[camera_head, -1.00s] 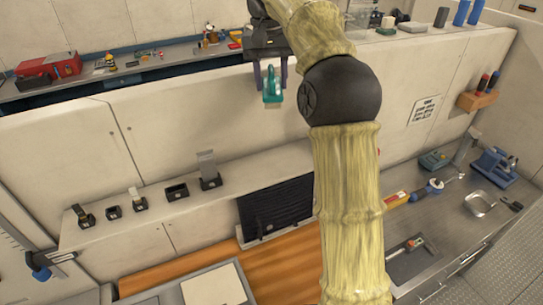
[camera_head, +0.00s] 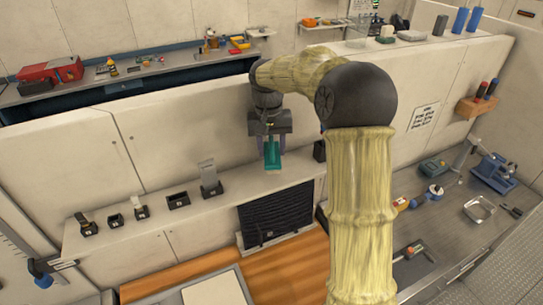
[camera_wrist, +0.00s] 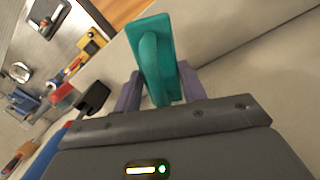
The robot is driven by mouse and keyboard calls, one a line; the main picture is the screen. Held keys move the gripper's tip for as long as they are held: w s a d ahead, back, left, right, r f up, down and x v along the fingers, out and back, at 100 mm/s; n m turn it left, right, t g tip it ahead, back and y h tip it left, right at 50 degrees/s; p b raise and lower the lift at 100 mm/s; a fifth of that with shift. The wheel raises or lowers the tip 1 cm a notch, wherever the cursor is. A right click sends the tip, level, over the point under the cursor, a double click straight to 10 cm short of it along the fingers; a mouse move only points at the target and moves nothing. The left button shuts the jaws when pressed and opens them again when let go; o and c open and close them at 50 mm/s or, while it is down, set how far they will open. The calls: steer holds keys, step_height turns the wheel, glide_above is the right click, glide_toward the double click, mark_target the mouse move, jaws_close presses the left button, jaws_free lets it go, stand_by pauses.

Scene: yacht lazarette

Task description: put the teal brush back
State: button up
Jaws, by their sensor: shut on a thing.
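My gripper (camera_head: 272,145) is shut on the teal brush (camera_head: 273,158), which hangs below the jaws in front of the pale panel, over the right part of the ledge (camera_head: 245,184). In the wrist view the teal brush (camera_wrist: 153,55) sticks out between the two purple fingers, its handle ridge facing the camera. A row of black holders stands on the ledge. One low holder (camera_head: 178,201) and a smaller one (camera_head: 115,221) look empty. A tall grey piece stands in another holder (camera_head: 211,188). A black holder (camera_head: 319,151) stands right of the brush, partly behind my arm.
A black vented panel (camera_head: 275,216) is below the ledge, above a wooden surface (camera_head: 190,270). The upper shelf behind holds a red toolbox (camera_head: 62,70) and small items. The right metal counter (camera_head: 440,225) carries tools and a blue vise (camera_head: 493,172).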

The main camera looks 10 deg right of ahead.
mark_target(270, 141)
steer(key=shift+f, duration=0.15)
steer(key=shift+f+p, duration=0.6)
steer(key=shift+f, duration=1.4)
steer(key=o, duration=0.9)
steer(key=shift+r, duration=0.1)
steer(key=r+b, duration=0.1)
steer(key=r, duration=0.3)
steer(key=r+b, duration=0.1)
steer(key=r, duration=0.3)
steer(key=r+b, duration=0.1)
steer(key=r, duration=0.2)
steer(key=shift+a+r, duration=0.35)
steer(key=shift+r, duration=0.05)
steer(key=shift+f, duration=0.1)
